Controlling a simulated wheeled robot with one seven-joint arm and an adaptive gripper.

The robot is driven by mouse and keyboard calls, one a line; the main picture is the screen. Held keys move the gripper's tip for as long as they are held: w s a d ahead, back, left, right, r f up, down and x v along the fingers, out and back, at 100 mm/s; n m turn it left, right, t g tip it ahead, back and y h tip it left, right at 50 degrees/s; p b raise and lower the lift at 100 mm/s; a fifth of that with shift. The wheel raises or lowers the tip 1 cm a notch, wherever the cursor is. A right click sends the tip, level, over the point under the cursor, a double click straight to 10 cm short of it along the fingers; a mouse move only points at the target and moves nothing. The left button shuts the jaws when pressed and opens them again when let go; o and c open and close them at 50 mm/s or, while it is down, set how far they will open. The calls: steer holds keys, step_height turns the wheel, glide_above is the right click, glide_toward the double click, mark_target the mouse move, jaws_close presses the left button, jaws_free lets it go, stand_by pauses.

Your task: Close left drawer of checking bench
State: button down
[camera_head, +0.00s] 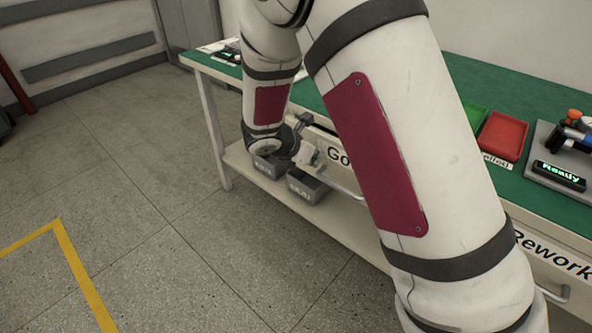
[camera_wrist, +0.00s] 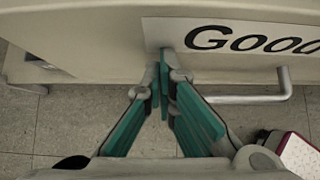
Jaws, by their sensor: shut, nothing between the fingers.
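The checking bench (camera_head: 510,85) has a green top and pale drawer fronts. The left drawer (camera_head: 338,154) bears a label starting "Good" and is partly hidden behind my arm. In the wrist view its pale front (camera_wrist: 95,45) and bar handle (camera_wrist: 250,98) fill the upper part. My gripper (camera_wrist: 166,72) is shut and empty, its teal fingertips together at the drawer front, just left of the handle and by the label's left end. Whether they touch is unclear. In the head view my gripper (camera_head: 306,152) is by the drawer's left part. How far the drawer stands out cannot be told.
Grey bins (camera_head: 306,186) sit on the lower shelf under the drawer. A red tray (camera_head: 503,136), a green tray (camera_head: 472,118) and a lit display (camera_head: 559,175) are on the bench top. The "Rework" drawer (camera_head: 540,262) is at right. Floor left of the bench is clear.

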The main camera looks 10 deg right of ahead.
mark_target(322, 149)
steer(key=shift+w+d, duration=0.55)
steer(key=shift+d, duration=0.25)
steer(key=shift+w+d, duration=0.55)
steer(key=shift+d, duration=0.2)
steer(key=shift+r, duration=0.1)
